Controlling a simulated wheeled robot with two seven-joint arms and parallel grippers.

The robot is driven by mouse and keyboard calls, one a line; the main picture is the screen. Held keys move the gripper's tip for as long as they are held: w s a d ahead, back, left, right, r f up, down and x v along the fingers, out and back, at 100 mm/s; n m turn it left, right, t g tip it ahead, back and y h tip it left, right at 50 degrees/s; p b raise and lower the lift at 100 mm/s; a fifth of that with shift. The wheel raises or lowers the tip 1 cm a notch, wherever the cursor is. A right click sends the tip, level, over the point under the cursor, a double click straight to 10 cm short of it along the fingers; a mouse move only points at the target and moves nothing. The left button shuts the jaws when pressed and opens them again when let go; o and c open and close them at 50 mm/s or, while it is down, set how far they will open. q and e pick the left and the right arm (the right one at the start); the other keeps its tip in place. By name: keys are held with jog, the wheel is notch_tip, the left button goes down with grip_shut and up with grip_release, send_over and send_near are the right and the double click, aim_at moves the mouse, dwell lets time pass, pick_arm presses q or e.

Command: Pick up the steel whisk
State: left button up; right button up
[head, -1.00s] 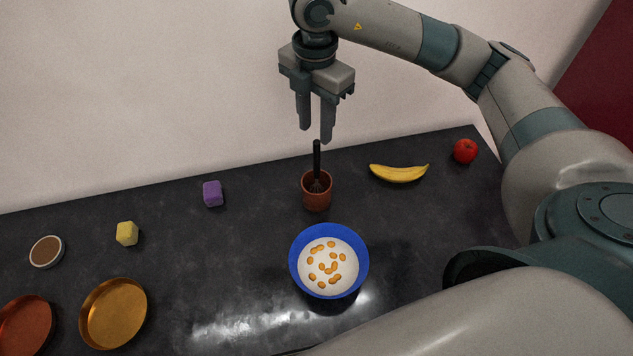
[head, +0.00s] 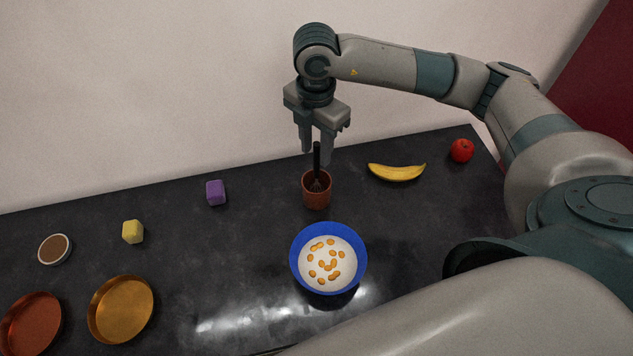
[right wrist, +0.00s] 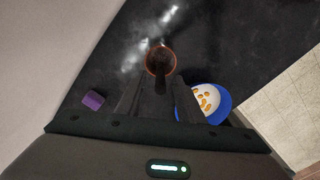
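The whisk (head: 317,156) stands upright, dark handle up, in a reddish-brown cup (head: 316,196) near the middle of the counter. Its lower wires show just inside the cup's rim. My right gripper (head: 317,157) is open and points down, with its fingertips at the height of the handle's upper part. In the right wrist view the handle (right wrist: 160,84) shows between the two open fingers (right wrist: 158,98), and the cup (right wrist: 161,53) lies beyond. I see no contact between fingers and handle. My left gripper is not in view.
A blue bowl (head: 296,274) with white contents and orange pieces stands in front of the cup. A banana (head: 397,173) and an apple (head: 461,150) lie to the right. A purple block (head: 215,193), yellow block (head: 133,232), small brown-filled bowl (head: 54,249) and two pans (head: 120,310) are left.

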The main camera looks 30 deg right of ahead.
aim_at(317, 175)
notch_tip(317, 175, down, 3)
jog(key=shift+d+r+p, duration=0.1)
jog(key=shift+p, duration=0.75)
jog(key=shift+f, duration=0.6)
grip_shut()
